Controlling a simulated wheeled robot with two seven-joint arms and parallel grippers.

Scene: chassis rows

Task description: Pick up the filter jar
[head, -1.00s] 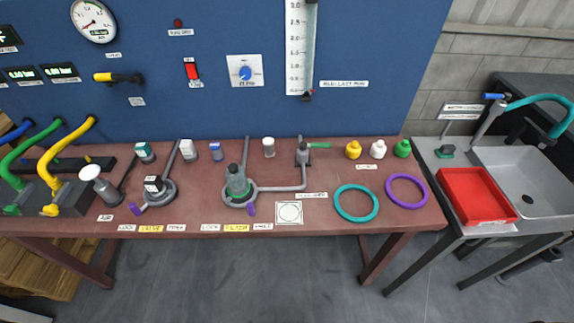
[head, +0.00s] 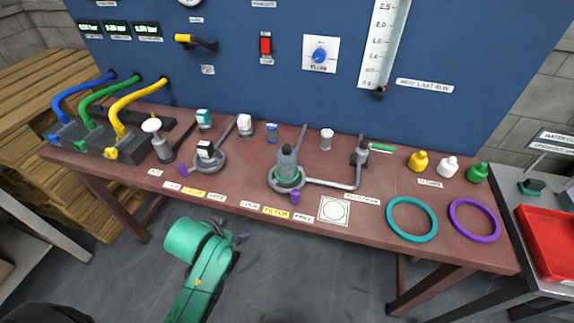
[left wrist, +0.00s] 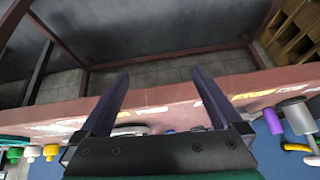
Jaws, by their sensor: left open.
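The filter jar (head: 287,166) is a grey-green, translucent upright jar with a dark top. It stands in a green and grey ring on the bench, behind the yellow FILTER label (head: 276,212), with a small purple tab at its front. My left gripper (head: 241,239) is in front of the bench edge, left of and nearer than the jar, apart from it. In the left wrist view its two dark fingers (left wrist: 160,78) are spread with nothing between them. I cannot pick out the jar in that view. My right gripper is not in view.
A grey pipe (head: 335,184) runs right from the jar's ring. Teal (head: 411,220) and purple (head: 474,220) rings lie at the right. A white square pad (head: 334,210) lies near the front edge. The floor before the bench is clear.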

